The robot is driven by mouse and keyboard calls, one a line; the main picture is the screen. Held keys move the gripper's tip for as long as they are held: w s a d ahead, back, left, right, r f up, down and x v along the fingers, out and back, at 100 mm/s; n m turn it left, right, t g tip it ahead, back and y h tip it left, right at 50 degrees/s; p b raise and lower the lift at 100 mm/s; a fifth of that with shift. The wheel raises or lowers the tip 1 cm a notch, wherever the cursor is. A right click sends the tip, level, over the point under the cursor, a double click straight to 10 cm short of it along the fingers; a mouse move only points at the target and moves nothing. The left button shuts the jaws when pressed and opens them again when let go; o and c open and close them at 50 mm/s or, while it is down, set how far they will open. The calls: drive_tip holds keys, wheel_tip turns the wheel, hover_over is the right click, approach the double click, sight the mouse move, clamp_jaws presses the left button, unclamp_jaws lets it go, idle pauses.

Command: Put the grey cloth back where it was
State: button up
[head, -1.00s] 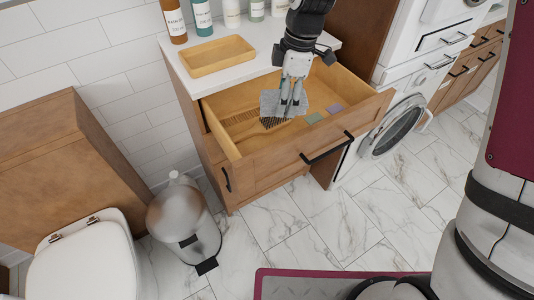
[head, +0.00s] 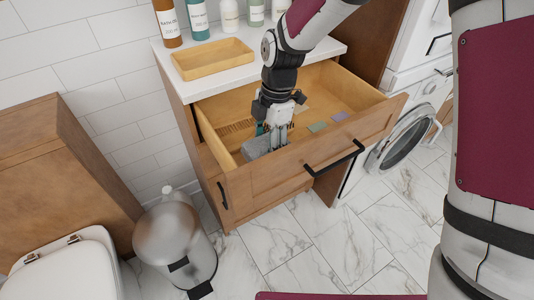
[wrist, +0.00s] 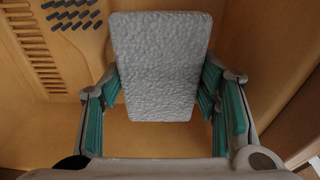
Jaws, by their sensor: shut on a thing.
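The grey cloth (wrist: 158,62) is a textured block between the green-padded fingers of my gripper (wrist: 160,100) in the wrist view. In the head view, my gripper (head: 272,138) is shut on the grey cloth (head: 256,148) inside the open drawer (head: 290,155), near its front left part. The cloth is partly hidden by my gripper in the head view. The wooden drawer floor shows below the cloth in the wrist view; I cannot tell whether the cloth touches it.
A brush or comb (wrist: 75,15) lies in the drawer beside the cloth. A green piece (head: 317,127) and a purple piece (head: 339,117) lie to the right. A wooden tray (head: 212,58) and several bottles stand on the counter. A metal bin (head: 175,242) stands at left.

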drive_tip(key=shift+f+b, duration=0.3)
drive_tip(key=shift+f, duration=1.5)
drive_tip(key=shift+f, duration=0.15)
drive_tip(key=o, duration=1.1)
drive_tip(key=r, duration=0.3)
drive_tip(key=d+r+p, duration=0.1)
drive_tip(key=r, duration=0.3)
drive_tip(key=w+r+p, duration=0.1)
drive_tip(key=r, duration=0.3)
drive_tip(key=shift+d+r, duration=0.1)
drive_tip(key=shift+d, duration=0.05)
drive_tip(key=shift+d+r, duration=0.1)
drive_tip(key=shift+r, duration=0.4)
